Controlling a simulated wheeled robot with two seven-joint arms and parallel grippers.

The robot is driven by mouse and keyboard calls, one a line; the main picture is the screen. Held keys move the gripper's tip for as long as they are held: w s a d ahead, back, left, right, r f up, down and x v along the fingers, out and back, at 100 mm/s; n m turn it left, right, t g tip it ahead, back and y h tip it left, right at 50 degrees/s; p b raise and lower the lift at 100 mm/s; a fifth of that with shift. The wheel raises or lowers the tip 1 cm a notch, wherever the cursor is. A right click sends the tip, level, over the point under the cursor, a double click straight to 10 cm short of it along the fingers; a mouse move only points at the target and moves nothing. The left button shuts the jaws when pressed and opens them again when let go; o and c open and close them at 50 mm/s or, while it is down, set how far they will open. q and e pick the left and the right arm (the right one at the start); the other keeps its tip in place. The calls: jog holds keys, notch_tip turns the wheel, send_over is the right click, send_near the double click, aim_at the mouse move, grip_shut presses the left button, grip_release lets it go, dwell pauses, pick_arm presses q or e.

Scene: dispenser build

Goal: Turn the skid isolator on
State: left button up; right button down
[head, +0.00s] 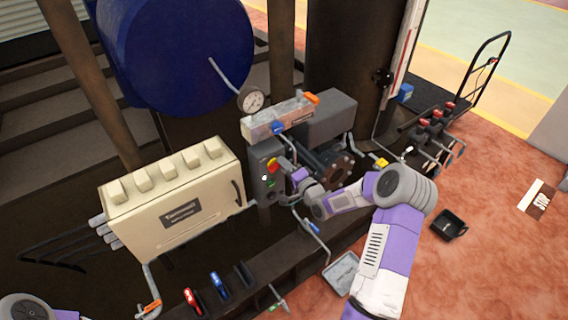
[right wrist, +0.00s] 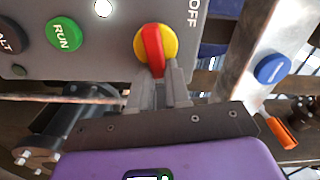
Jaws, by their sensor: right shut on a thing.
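The skid isolator is a yellow round knob with a red handle (right wrist: 153,46) on a grey control box. In the right wrist view "OFF" is printed on the box to the right of the knob, and the handle's free end points down toward my fingers. In the head view the grey control box (head: 257,178) stands at the middle, and its yellow and red knob (head: 272,162) is small. My right gripper (right wrist: 160,82) is shut on the red handle, with a finger on each side of its end. My left gripper is out of view; only part of my left arm shows at the bottom left.
A green RUN button (right wrist: 63,35) and a dark button (right wrist: 10,38) sit left of the knob. A metal block with a blue cap (right wrist: 271,68) and an orange lever (right wrist: 281,132) is close on the right. A cream cabinet (head: 172,245) stands left of the control box.

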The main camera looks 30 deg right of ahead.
jog(key=shift+f+m, duration=0.3)
jog(key=shift+m, duration=0.8)
jog(key=c, duration=1.1)
grip_release()
jog(key=s, duration=0.2)
jog(key=s+p, duration=0.1)
jog(key=s, duration=0.2)
jog(key=s+p, duration=0.1)
jog(key=s, duration=0.1)
jog(key=shift+s+d, duration=0.3)
